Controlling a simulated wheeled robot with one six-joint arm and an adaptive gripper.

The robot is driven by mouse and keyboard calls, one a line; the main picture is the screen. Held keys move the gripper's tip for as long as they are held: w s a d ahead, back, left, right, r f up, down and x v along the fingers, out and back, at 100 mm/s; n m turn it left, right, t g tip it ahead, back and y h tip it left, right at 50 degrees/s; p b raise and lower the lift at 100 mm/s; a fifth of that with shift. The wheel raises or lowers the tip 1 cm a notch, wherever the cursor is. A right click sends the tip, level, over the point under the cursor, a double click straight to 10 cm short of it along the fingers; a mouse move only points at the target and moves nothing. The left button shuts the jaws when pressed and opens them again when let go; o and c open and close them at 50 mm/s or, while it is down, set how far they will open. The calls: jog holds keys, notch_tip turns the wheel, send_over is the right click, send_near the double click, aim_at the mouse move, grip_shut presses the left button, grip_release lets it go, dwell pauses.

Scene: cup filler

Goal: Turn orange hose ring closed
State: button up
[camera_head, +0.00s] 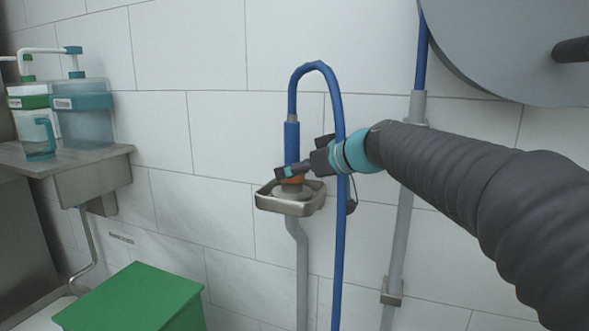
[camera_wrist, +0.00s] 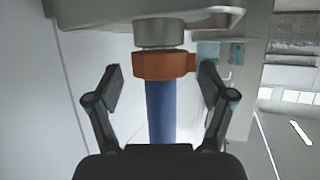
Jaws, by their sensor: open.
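The orange hose ring (camera_wrist: 164,66) sits around the joint between the blue hose (camera_wrist: 161,110) and a grey metal fitting (camera_wrist: 160,40) under the metal tray, as the wrist view shows it. In the head view the ring (camera_head: 293,180) is partly hidden by my gripper (camera_head: 288,172), which is at the ring from the right. My gripper also shows in the wrist view (camera_wrist: 160,88), with its two fingers apart on either side of the hose and ring. Both fingers look clear of the ring. The ring's turned position cannot be told.
A small metal tray (camera_head: 290,205) surrounds the fitting on the tiled wall. The blue hose loops up and hangs down beside my gripper. A grey pipe (camera_head: 402,240) runs down the wall at right. A green box (camera_head: 135,298) and a counter with dispensers (camera_head: 83,112) are at left.

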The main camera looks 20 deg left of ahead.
jog(key=shift+w+a+f, duration=0.25)
jog(key=shift+a+f, duration=0.05)
jog(key=shift+a, duration=0.25)
jog(key=c, duration=1.2)
jog(key=shift+o, duration=0.2)
jog(key=shift+m+t+b, duration=0.3)
jog(key=shift+m+t, duration=0.1)
jog(key=shift+t, duration=0.1)
jog(key=shift+h, duration=0.3)
jog(key=shift+m, duration=0.3)
jog(key=o, duration=1.2)
jog(key=shift+c, duration=0.2)
jog(key=shift+d+r, duration=0.1)
